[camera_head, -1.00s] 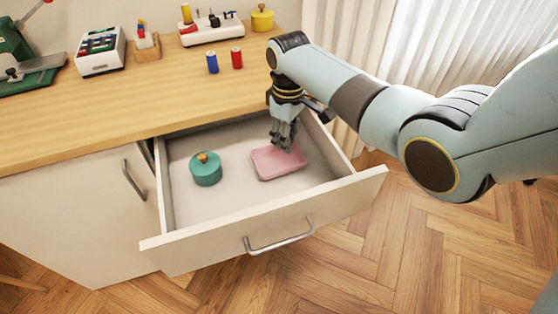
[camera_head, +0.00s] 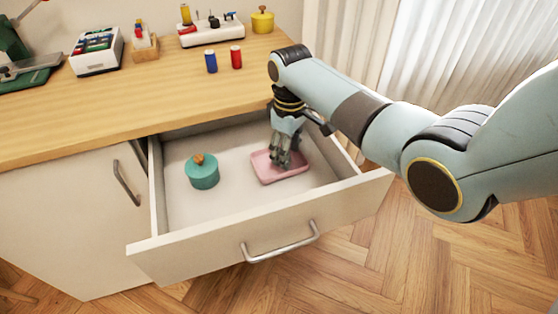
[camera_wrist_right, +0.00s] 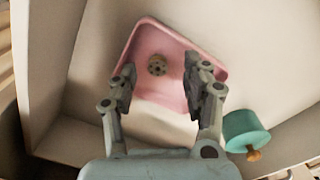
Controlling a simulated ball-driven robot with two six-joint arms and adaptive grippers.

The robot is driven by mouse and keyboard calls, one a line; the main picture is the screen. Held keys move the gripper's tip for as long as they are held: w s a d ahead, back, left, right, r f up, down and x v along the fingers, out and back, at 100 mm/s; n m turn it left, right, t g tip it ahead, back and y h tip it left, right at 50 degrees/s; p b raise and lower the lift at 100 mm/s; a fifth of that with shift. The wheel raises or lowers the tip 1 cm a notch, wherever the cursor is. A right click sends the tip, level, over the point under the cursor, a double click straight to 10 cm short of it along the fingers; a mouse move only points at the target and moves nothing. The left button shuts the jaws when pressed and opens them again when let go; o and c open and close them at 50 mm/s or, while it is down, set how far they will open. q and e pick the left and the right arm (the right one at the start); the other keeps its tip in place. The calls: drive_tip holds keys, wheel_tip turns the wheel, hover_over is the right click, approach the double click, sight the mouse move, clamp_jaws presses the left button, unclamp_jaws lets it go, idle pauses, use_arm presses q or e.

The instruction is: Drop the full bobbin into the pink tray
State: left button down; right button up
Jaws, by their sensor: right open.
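The pink tray (camera_head: 264,169) lies in the open drawer, and it also shows in the right wrist view (camera_wrist_right: 141,38). A small dark round bobbin (camera_wrist_right: 157,65) with holes in its face appears within the tray's outline, beyond my fingertips. I cannot tell for sure whether it rests on the tray's bottom. In the head view the bobbin is hidden. My right gripper (camera_head: 282,160) points down over the tray. In the wrist view its fingers (camera_wrist_right: 160,85) are apart, with nothing between them. My left gripper is not in view.
A teal round pot (camera_head: 202,174) with an orange-brown knob stands in the drawer, left of the tray. The drawer's front wall (camera_head: 262,224) and sides surround both. Blue (camera_head: 211,61) and red (camera_head: 236,57) spools stand on the wooden top above.

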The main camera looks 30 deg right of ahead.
drive_tip(key=shift+r, duration=0.15)
wheel_tip(320, 180, up, 12)
idle(0.4)
drive_tip(key=shift+f, duration=0.2)
